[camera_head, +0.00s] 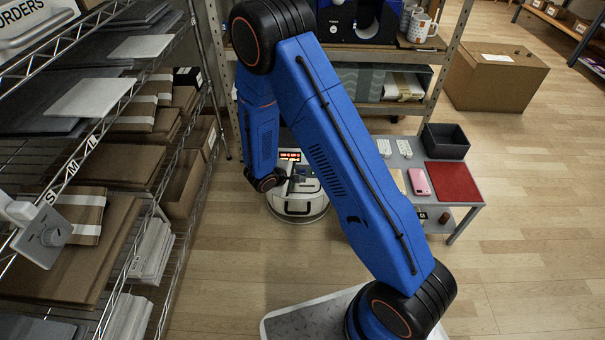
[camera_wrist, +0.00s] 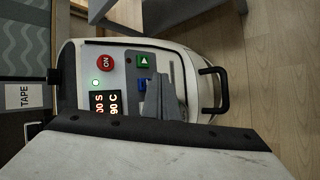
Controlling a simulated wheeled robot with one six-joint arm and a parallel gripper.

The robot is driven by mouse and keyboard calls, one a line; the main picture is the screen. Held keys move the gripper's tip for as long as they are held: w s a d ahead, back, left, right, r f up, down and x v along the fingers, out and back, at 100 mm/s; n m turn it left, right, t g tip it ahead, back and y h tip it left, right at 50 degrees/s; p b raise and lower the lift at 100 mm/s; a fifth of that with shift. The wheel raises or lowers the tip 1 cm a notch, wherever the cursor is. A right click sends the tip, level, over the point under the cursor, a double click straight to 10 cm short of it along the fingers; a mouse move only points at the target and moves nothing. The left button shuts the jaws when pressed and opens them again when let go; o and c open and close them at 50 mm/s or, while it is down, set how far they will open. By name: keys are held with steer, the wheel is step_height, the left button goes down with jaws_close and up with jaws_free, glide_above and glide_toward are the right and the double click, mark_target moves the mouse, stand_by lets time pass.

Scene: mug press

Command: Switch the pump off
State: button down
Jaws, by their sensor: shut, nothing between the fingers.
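A white machine (camera_head: 297,207) stands on the floor beyond my arm. In the wrist view its control panel (camera_wrist: 125,62) shows a red ON button (camera_wrist: 106,63), a green arrow button (camera_wrist: 143,60), a blue button (camera_wrist: 143,84) partly covered, a lit green lamp (camera_wrist: 96,83) and a lit display (camera_wrist: 106,103). I see no label marking either as the pump. My gripper (camera_wrist: 165,102) is shut and empty, in front of the panel near the blue button; I cannot tell whether it touches.
A low grey table with a red mat (camera_head: 453,182), a pink phone (camera_head: 419,182) and a dark bin (camera_head: 446,141) stands right of the machine. The wire rack (camera_head: 110,150) closes off the left. A cardboard box (camera_head: 495,76) sits at the back right. The floor at right is clear.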

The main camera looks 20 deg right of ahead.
steer(key=s, duration=0.1)
steer(key=s+a+r, duration=0.1)
steer(key=s, duration=0.3)
steer(key=shift+a+r, duration=0.15)
steer(key=shift+a, duration=0.1)
stand_by(0.4)
steer(key=s+d+r+m+g, duration=0.1)
steer(key=s+d+r+m, duration=0.2)
steer(key=r, duration=0.5)
steer(key=s+d+r+m+g+y, duration=0.1)
steer(key=s+d+r, duration=0.25)
steer(key=r, duration=0.45)
steer(key=s+d+r+m+g, duration=0.1)
steer(key=s+d+r+m, duration=0.2)
steer(key=r, duration=0.6)
steer(key=s+r+m+t+y, duration=0.1)
steer(key=s+r+y, duration=0.2)
steer(key=s+r, duration=0.4)
steer(key=s+r+m+t+y, duration=0.1)
steer(key=s+r+y, duration=0.3)
steer(key=s+r, duration=0.4)
steer(key=s+t, duration=0.1)
steer(key=s, duration=0.5)
steer(key=shift+s+a+m, duration=0.2)
steer(key=shift+a+m, duration=0.1)
steer(key=shift+a, duration=0.1)
